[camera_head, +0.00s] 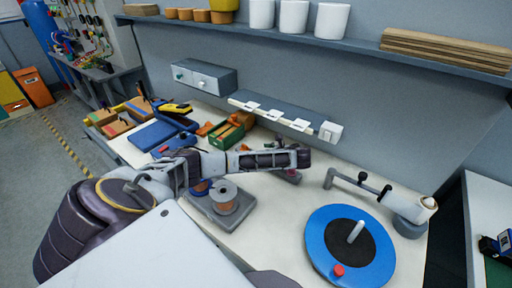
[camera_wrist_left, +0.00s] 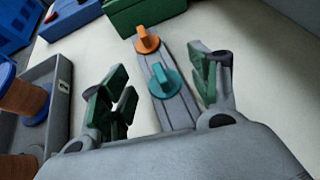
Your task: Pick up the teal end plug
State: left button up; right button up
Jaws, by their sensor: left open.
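The teal end plug (camera_wrist_left: 164,80) stands on a narrow grey bar (camera_wrist_left: 178,112) in the left wrist view, its ridged grip upward. An orange plug (camera_wrist_left: 146,40) stands further along the same bar. My left gripper (camera_wrist_left: 160,92) is open and empty, with its green-padded fingers on either side of the teal plug and apart from it. In the head view my left gripper (camera_head: 289,168) is over the bench behind the spool tray, and I cannot make out the teal plug there. My right gripper is not in view.
A grey tray (camera_head: 203,208) with copper-coloured spools (camera_head: 224,197) lies left of the gripper. A green bin (camera_head: 226,136) is behind it. A blue disc (camera_head: 320,249) with an upright pin and a grey jointed arm (camera_head: 357,183) are to the right. Bare bench lies between.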

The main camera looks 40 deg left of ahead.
pick_arm(q)
jog(key=shift+a+f, duration=0.15)
jog(key=c, duration=0.9)
dwell(0.4)
